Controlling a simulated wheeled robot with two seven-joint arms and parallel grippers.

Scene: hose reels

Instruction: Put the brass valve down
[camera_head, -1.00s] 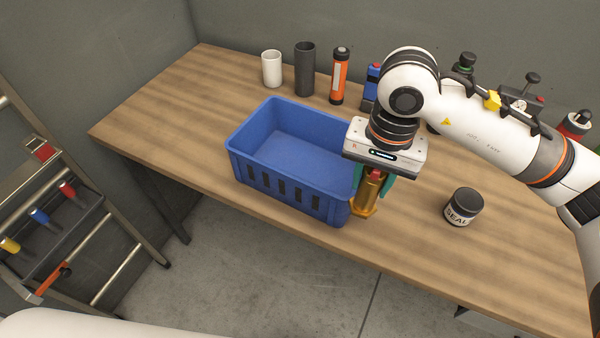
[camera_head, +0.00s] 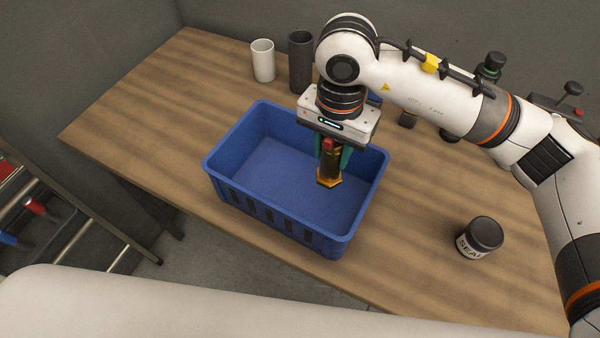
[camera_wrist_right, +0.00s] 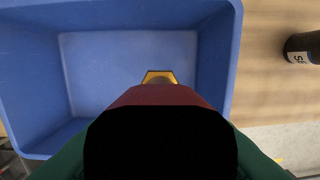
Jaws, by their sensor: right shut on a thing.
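My right gripper (camera_head: 333,156) is shut on the brass valve (camera_head: 329,178), which has a red part at its top and points down. It hangs over the right part of the blue crate (camera_head: 235,194). The crate stands on the wooden table and looks empty inside. In the right wrist view, the valve's brass end (camera_wrist_right: 160,76) shows beyond its red part (camera_wrist_right: 160,96), with the crate floor (camera_wrist_right: 100,70) below. I cannot tell how high the valve is above the floor. My left gripper is not in view.
A black jar labelled SEAL (camera_head: 480,237) stands on the table (camera_head: 420,215) right of the crate. A white cup (camera_head: 263,60) and a dark cylinder (camera_head: 301,62) stand behind it. A ladder (camera_head: 75,225) is at the left. The table's front right is mostly clear.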

